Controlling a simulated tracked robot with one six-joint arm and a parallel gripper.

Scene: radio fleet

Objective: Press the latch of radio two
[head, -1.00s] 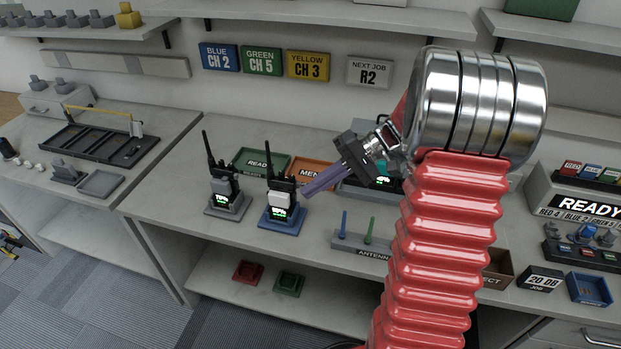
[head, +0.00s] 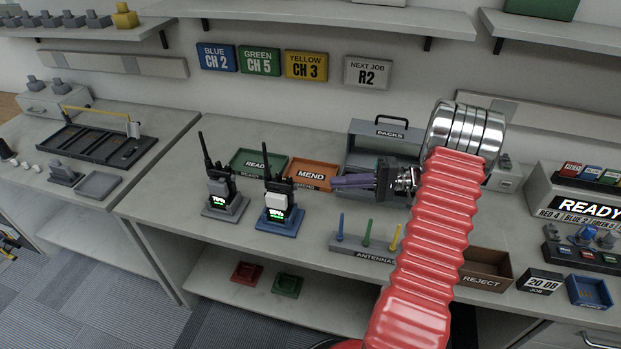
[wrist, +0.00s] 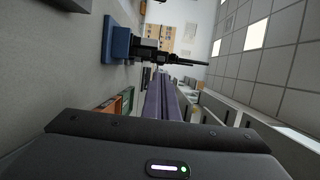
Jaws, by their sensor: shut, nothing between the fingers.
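Two black radios with upright antennas stand on the bench in the head view. One radio (head: 218,188) stands in a grey cradle (head: 225,207). The other radio (head: 278,195), with a pale front block and a lit screen, stands in a blue cradle (head: 280,221). I cannot read which is radio two, and its latch is too small to make out. My gripper (head: 335,182) is shut and empty, its purple fingers pointing left, to the right of the radio in the blue cradle and apart from it. In the wrist view, a radio (wrist: 150,50) shows sideways beyond the fingers (wrist: 160,100).
A green READY tray (head: 245,170) and an orange MEND tray (head: 296,181) lie behind the radios. An antenna rack (head: 350,243) stands in front of my gripper. A PACKS case (head: 360,135) is behind it. A REJECT bin (head: 485,270) is at right.

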